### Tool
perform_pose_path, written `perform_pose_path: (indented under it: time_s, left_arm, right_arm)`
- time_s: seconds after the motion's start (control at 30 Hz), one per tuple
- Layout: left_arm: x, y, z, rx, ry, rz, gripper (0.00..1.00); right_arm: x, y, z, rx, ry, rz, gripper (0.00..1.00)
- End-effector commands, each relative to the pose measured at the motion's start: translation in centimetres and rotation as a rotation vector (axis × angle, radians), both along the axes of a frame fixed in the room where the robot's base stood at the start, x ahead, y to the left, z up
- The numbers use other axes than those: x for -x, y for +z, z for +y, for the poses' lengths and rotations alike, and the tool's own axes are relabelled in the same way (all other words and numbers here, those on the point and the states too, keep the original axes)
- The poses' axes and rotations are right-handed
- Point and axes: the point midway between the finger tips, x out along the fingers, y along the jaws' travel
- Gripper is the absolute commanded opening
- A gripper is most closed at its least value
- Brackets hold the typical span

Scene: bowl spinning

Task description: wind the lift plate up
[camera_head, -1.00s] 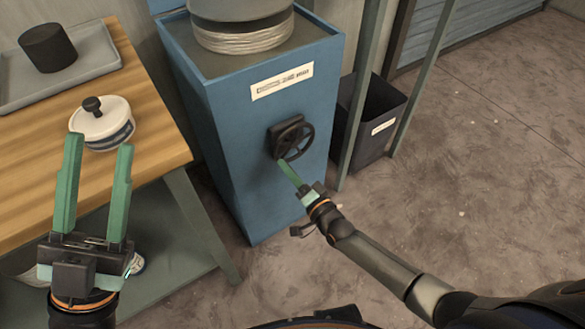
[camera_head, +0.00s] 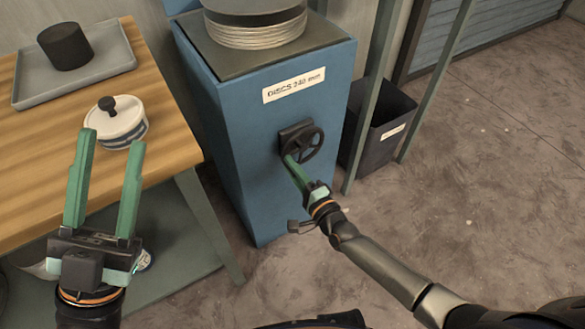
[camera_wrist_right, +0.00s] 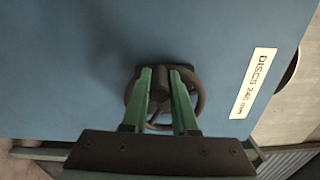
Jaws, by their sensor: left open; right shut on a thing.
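The blue cabinet (camera_head: 240,150) has a white label reading "DISCS 240 mm" (camera_head: 293,85) and a black handwheel (camera_head: 311,143) on its front. A stack of pale discs (camera_head: 258,38) sits at its top; the lift plate under it cannot be made out. My right gripper (camera_head: 288,160) reaches the wheel's left side and is shut on a part of it. In the right wrist view its fingers (camera_wrist_right: 160,90) stand on either side of the wheel's dark hub, with the wheel rim (camera_wrist_right: 201,100) around them. My left gripper (camera_head: 110,140) is open and empty, in front of the wooden table.
A dark bin (camera_head: 375,150) stands right of the cabinet behind green posts (camera_head: 437,80). The floor at right is clear.

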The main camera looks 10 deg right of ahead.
Motion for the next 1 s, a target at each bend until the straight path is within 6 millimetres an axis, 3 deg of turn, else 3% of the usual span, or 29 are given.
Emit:
perform_pose_path:
  time_s: [0.37, 0.4, 0.67, 1.0]
  left_arm:
    - [0.00, 0.02, 0.01, 0.001, 0.001, 0.000, 0.45]
    - [0.00, 0.02, 0.01, 0.001, 0.001, 0.000, 0.45]
    - [-0.01, 0.03, 0.01, 0.001, 0.001, 0.000, 0.45]
    - [-0.01, 0.04, 0.01, 0.001, 0.000, -0.001, 0.45]
  right_arm:
    - [-0.10, 0.21, -0.03, -0.005, -0.001, -0.001, 0.00]
    - [-0.10, 0.21, -0.03, -0.005, -0.001, -0.002, 0.28]
    - [-0.06, 0.13, -0.02, -0.003, -0.001, -0.001, 0.57]
    - [0.00, 0.05, 0.00, -0.003, 0.000, 0.000, 0.57]
